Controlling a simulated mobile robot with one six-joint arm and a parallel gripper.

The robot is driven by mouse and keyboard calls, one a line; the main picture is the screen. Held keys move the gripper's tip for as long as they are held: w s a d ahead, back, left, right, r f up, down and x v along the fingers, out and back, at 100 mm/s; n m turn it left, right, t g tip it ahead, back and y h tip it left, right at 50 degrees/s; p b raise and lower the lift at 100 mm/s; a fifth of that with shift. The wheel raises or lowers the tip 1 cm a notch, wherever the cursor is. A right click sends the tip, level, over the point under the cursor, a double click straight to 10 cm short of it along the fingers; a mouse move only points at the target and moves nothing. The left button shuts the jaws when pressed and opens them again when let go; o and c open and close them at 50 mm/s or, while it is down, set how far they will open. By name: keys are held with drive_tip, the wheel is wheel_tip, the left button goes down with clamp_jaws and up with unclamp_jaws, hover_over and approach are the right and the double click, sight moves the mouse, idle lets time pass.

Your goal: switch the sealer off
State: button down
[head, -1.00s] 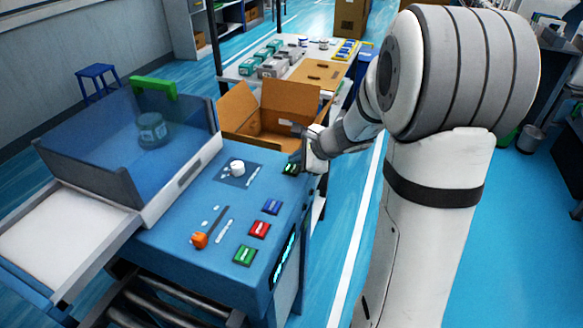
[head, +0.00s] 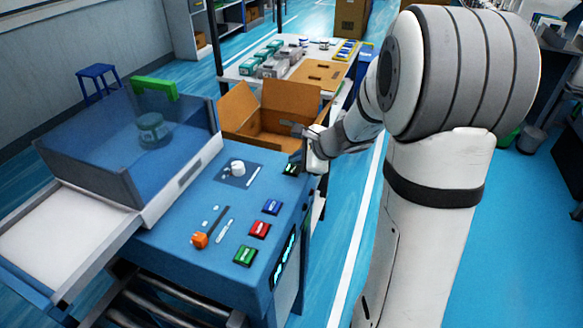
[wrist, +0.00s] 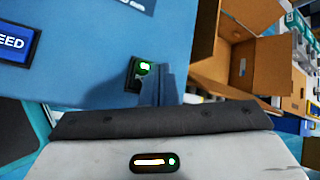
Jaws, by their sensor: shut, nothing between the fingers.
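The sealer (head: 190,262) is a blue machine with a sloped top panel at the left of the head view. Its power switch, a small black rocker with a green light (head: 290,169), sits at the panel's far right corner. It also shows in the wrist view (wrist: 140,74), lit green. My gripper (head: 303,160) is at that corner, beside the switch. In the wrist view my shut fingers (wrist: 160,82) are empty and overlap the switch's right side; I cannot tell whether they touch it.
The panel also has a white knob (head: 237,168), an orange-handled lever (head: 200,240), and blue (head: 272,207), red (head: 260,229) and green (head: 245,255) buttons. A clear-sided guard (head: 130,150) stands at left. An open cardboard box (head: 240,104) is behind my gripper.

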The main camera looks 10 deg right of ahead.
sight(297, 170)
drive_tip(key=shift+f, duration=0.2)
idle(0.3)
drive_tip(key=shift+f+b, duration=0.3)
drive_tip(key=shift+b, duration=0.3)
drive_tip(key=shift+r, duration=0.5)
drive_tip(key=shift+p, duration=0.3)
wheel_tip(297, 170, up, 6)
drive_tip(key=p, duration=0.4)
idle(0.6)
